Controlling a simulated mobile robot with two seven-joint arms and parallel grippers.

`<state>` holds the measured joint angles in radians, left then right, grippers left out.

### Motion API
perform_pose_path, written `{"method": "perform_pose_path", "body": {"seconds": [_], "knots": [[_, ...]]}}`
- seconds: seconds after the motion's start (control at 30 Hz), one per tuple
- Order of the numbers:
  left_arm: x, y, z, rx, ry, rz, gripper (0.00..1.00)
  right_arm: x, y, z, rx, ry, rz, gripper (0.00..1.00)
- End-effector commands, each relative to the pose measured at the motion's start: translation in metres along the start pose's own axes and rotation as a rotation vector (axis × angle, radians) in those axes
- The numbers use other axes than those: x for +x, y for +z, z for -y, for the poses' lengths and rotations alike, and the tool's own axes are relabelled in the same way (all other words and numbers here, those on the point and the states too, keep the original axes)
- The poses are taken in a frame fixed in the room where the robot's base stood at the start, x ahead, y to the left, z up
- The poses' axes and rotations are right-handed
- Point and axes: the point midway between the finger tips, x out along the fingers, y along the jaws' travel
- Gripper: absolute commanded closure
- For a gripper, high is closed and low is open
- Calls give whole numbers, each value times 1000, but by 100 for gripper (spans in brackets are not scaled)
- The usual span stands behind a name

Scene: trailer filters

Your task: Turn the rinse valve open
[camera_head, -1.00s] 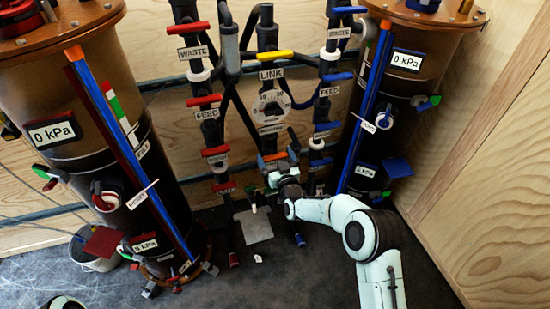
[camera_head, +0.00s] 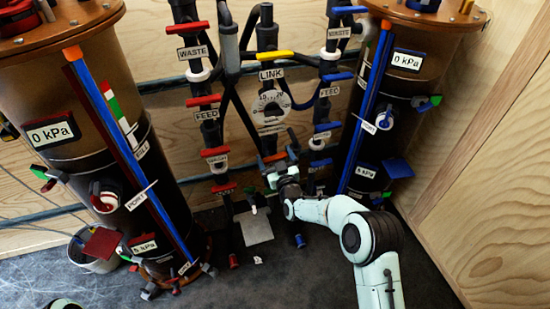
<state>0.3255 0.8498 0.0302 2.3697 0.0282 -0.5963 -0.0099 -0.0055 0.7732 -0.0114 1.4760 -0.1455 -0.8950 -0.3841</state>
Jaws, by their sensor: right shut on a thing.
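An orange-red valve handle (camera_head: 271,157) sits on the middle pipe, below the round white dial (camera_head: 270,108). Its label is hidden or too small to read, so I cannot tell by name that it is the rinse valve. My right gripper (camera_head: 287,160) reaches up from the lower right and is shut on this handle at its right side. The gripper's fingers and part of the handle hide each other. My left gripper is not in view.
Yellow LINK handle (camera_head: 272,56) is above the dial. Red handles (camera_head: 203,100) line the left pipe and blue handles (camera_head: 331,91) the right pipe. Large brown columns (camera_head: 70,110) (camera_head: 400,120) stand at both sides. A grey plate (camera_head: 256,229) is below; dark floor lies in front.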

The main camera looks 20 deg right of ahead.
Motion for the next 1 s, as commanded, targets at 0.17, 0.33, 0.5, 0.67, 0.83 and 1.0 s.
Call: {"method": "perform_pose_path", "body": {"seconds": [0.17,0.33,0.5,0.67,0.83,1.0], "knots": [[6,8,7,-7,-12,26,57,0,0,2,-149,-2,-2,32],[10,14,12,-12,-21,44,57,0,1,3,-311,-2,-1,32],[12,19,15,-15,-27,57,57,0,1,4,-473,-2,0,32],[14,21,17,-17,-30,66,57,0,1,4,-626,-2,0,32],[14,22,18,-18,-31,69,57,0,2,4,-788,-1,0,32],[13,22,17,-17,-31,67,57,0,2,5,-949,-2,0,32]]}}
